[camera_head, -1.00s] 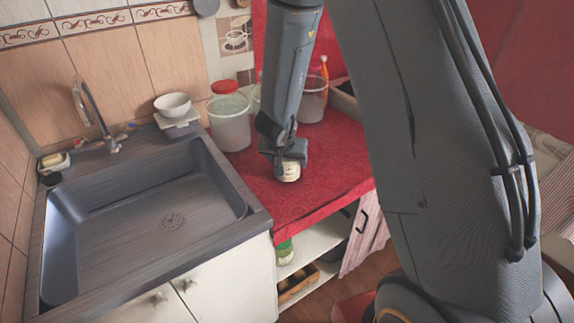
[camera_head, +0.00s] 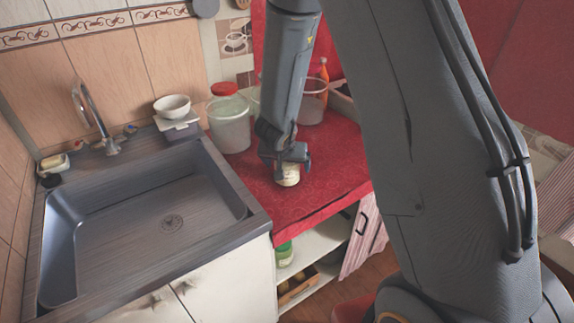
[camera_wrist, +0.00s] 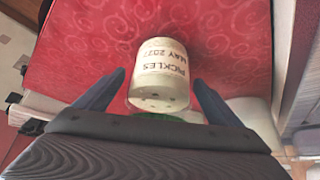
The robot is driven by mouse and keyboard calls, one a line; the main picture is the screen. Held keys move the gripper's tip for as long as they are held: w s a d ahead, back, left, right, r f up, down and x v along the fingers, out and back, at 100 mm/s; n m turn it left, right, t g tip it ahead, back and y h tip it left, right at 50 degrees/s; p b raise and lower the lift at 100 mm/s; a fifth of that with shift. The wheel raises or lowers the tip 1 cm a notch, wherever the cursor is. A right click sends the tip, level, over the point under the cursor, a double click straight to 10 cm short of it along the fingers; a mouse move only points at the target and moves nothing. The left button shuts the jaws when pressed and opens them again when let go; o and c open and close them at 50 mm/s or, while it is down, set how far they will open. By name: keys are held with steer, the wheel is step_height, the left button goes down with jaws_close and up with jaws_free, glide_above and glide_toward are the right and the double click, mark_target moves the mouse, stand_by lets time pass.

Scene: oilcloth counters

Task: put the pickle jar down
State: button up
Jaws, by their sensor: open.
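The pickle jar (camera_head: 288,176) stands on the red oilcloth counter (camera_head: 325,165), near its front edge. In the wrist view my gripper's two fingers (camera_wrist: 158,84) are spread, one on each side of the jar, with a gap on both sides. The gripper is open and the jar rests on the cloth.
A sink (camera_head: 150,215) lies to the left. A clear container with a red lid (camera_head: 229,122), another clear container (camera_head: 312,102) and an orange bottle (camera_head: 323,72) stand behind. A white bowl (camera_head: 172,106) sits on a small scale-like stand. Open shelves (camera_head: 310,245) are below the counter.

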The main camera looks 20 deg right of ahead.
steer(key=s+a+r+n+y+p, duration=0.1)
steer(key=s+a+r+p, duration=0.2)
steer(key=r, duration=0.4)
steer(key=s+a+r+n+y, duration=0.1)
steer(key=s+a+r+y, duration=0.1)
steer(key=s+r, duration=0.35)
steer(key=s+d+r+n+g, duration=0.1)
steer(key=s+d+g, duration=0.1)
steer(key=s, duration=0.6)
steer(key=s+d+r+n+g, duration=0.1)
steer(key=s+d+n+g, duration=0.1)
steer(key=s, duration=0.6)
steer(key=shift+s+d+r, duration=0.35)
steer(key=shift+d+r, duration=0.05)
steer(key=shift+d, duration=0.05)
